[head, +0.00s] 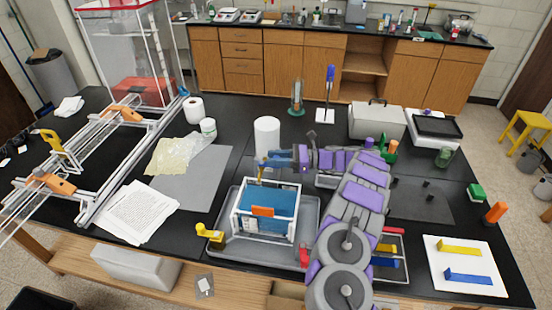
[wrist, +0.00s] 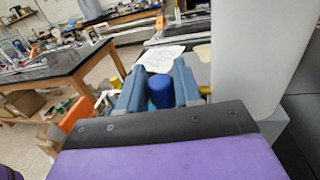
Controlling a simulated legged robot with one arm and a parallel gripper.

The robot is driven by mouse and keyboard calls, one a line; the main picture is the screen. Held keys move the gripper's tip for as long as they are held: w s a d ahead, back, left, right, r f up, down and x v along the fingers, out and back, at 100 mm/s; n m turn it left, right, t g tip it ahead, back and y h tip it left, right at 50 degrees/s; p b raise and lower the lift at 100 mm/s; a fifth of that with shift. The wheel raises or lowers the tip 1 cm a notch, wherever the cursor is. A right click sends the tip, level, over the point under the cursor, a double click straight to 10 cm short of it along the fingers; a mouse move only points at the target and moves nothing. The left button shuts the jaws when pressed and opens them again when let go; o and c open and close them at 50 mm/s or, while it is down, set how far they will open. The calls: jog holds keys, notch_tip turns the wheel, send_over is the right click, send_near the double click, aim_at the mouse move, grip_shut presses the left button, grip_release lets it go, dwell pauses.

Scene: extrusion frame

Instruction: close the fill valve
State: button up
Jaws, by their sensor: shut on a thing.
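My gripper (head: 268,159) is at the end of my purple and grey arm, above the back left of a white-framed box (head: 238,222) with a blue panel. In the wrist view its blue-grey fingers (wrist: 158,88) are shut on a dark blue cylinder (wrist: 160,92), which stands between them. I cannot tell whether this cylinder is the fill valve's handle; what lies below it is hidden by my gripper. A small yellow part (head: 259,173) shows just under the gripper in the head view. A yellow handle (head: 210,232) sits at the tray's left edge.
The framed box stands in a grey tray (head: 312,218). A white cylinder (head: 267,132) stands close behind my gripper and fills the right of the wrist view. Papers (head: 138,212) and a rail frame (head: 150,135) lie left. A white board (head: 465,285) lies front right.

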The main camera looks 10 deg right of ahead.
jog(key=shift+w+r, duration=0.1)
jog(key=o, duration=0.9)
jog(key=shift+d, duration=0.1)
jog(key=shift+o, duration=0.2)
jog(key=v, duration=1.7)
jog(key=shift+d, duration=0.3)
jog(key=shift+w, duration=0.1)
